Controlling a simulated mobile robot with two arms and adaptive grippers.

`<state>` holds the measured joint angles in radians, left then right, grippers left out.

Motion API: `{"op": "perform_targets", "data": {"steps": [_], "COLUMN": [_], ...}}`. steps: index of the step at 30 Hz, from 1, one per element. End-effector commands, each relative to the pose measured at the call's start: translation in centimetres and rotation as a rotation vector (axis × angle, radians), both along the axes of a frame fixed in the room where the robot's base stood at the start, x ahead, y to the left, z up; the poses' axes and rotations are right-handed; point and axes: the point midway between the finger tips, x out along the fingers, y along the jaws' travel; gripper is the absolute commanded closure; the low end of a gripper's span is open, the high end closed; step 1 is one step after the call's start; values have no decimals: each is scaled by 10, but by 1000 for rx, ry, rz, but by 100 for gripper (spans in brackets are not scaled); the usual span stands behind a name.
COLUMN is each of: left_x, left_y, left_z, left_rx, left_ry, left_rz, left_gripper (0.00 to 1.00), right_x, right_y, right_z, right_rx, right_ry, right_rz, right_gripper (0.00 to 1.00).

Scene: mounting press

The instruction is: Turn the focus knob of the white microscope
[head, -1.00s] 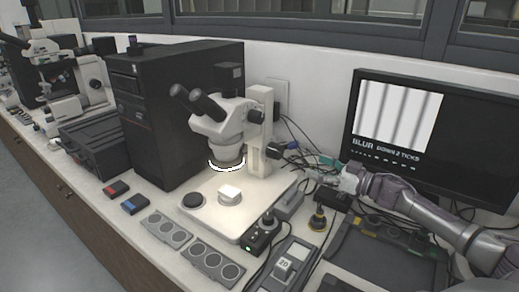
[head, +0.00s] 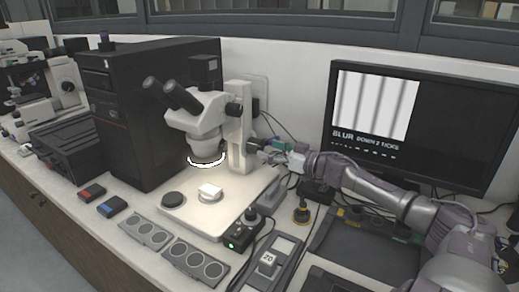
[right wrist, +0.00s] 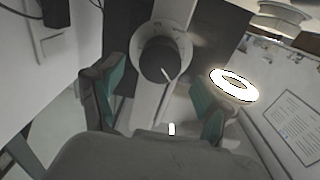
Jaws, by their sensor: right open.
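The white microscope (head: 205,120) stands on its pale base right of the black computer tower, its ring light lit. In the right wrist view, the focus knob (right wrist: 158,60) is a dark round knob with a pale pointer line, on a light collar on the microscope's column. My right gripper (right wrist: 158,106) is open. Its two teal-padded fingers lie on either side below the knob in the picture, with nothing between the pads. In the head view, my right gripper (head: 270,149) is beside the column (head: 239,125), on its right; the knob is hard to make out there. My left gripper is out of view.
A monitor (head: 376,108) shows blurred grey stripes and the words "BLUR DOWN 2 TICKS". The black tower (head: 140,120) stands left of the microscope. A small control box (head: 242,236), a yellow-based black knob (head: 302,212) and cables crowd the bench below my right arm.

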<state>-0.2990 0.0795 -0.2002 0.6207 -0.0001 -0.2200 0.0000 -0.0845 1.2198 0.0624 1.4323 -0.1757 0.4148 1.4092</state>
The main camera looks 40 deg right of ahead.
Motion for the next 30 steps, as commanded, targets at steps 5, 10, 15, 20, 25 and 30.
{"op": "perform_targets", "data": {"steps": [5,10,15,20,25,30], "left_x": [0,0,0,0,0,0], "left_y": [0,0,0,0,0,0], "left_z": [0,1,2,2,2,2], "left_rx": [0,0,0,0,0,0], "left_ry": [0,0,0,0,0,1], "left_rz": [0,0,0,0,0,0], "left_gripper": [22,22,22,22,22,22], "right_x": [16,29,36,38,38,38], "right_y": [4,7,9,10,10,10], "right_z": [3,2,1,1,0,0], "right_rx": [0,0,1,-1,-1,-1], "right_ry": [-5,-3,-2,0,1,1], "right_rz": [-2,-2,-1,0,0,0], "right_gripper": [22,22,22,22,22,44]}}
